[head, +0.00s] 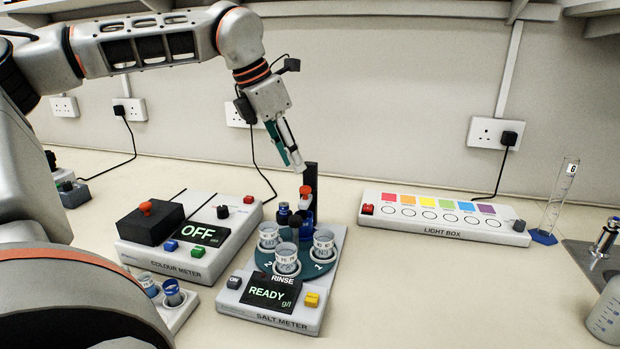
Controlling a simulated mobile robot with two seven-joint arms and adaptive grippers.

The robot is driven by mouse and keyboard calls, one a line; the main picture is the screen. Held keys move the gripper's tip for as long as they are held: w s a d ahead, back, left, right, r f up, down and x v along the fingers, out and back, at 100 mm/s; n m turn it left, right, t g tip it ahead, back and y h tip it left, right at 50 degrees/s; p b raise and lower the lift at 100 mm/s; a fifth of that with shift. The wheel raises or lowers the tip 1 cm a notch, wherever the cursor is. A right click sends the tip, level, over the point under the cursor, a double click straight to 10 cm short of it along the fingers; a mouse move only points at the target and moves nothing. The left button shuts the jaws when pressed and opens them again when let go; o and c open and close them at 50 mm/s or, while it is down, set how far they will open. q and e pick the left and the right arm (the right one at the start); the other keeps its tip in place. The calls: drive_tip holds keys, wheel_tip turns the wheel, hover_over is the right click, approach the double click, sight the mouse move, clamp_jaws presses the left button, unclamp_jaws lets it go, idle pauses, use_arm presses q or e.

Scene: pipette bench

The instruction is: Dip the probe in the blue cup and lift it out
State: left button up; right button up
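The salt meter (270,312) stands on the bench with a dark turntable holding three cups: a left cup (269,236), a front cup (286,260) and a right cup (323,245). All look pale with bluish-grey bands, so I cannot tell which is the blue cup. Behind them a black post (311,180) carries a red-topped knob (305,191) and dark blue parts; the probe itself is too small to make out. My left gripper (298,166) points down just above the knob, apparently apart from it. Its finger gap is unclear. My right gripper is not visible.
The colour meter (165,257) reads OFF at left, with a small tray of bluish vessels (172,291) in front. A light box (443,220), a measuring cylinder (559,195) and a beaker (606,316) stand at right. The bench right of the salt meter is clear.

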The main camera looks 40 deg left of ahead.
sight(305, 187)
use_arm(q)
drive_tip(key=b+x, duration=0.1)
drive_tip(key=x, duration=0.5)
drive_tip(key=shift+f, duration=0.45)
clamp_jaws()
drive_tip(key=shift+w+r, duration=0.1)
drive_tip(key=shift+r, duration=0.05)
